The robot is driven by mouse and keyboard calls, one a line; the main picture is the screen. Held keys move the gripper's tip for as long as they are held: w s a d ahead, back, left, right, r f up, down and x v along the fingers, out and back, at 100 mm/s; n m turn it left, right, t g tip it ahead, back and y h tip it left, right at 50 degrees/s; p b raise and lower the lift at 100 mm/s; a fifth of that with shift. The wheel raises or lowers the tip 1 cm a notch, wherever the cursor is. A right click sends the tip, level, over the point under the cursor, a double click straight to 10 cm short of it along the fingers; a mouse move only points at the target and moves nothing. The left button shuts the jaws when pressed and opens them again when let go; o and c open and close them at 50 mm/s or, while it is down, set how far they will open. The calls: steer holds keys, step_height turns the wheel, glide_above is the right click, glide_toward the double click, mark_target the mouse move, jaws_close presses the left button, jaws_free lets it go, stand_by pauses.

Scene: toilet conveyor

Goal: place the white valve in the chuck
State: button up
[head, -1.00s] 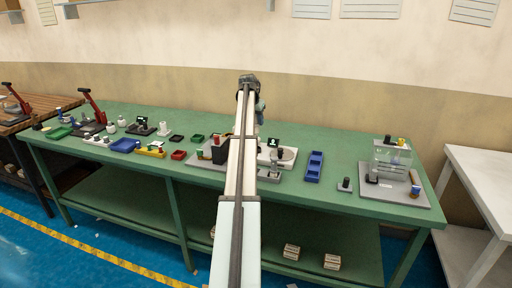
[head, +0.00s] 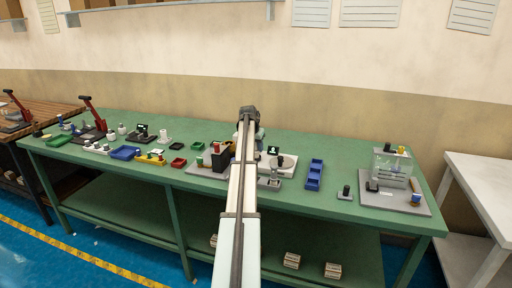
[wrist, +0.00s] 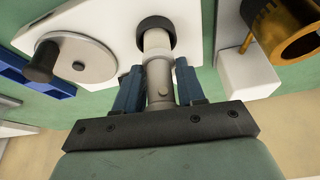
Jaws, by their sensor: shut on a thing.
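In the wrist view my gripper (wrist: 158,82) has its two blue fingers closed on the white valve (wrist: 159,72), a pale upright cylinder with a greyish body and a lighter end. The lighter end meets a black ring (wrist: 156,24) on a white plate, which looks like the chuck. I cannot tell whether the end is inside the ring or just in front of it. In the head view my arm covers most of the gripper and the valve.
In the wrist view a grey disc with a dark knob (wrist: 76,61) stands left of the ring, and an orange-brown ring part (wrist: 284,28) at right. In the head view a blue bin (head: 314,175) and a clear-walled fixture (head: 392,168) stand to the right on the green bench (head: 345,205).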

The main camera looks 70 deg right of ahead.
steer(key=shift+f, duration=0.1)
steer(key=o, duration=1.1)
steer(key=v, duration=1.2)
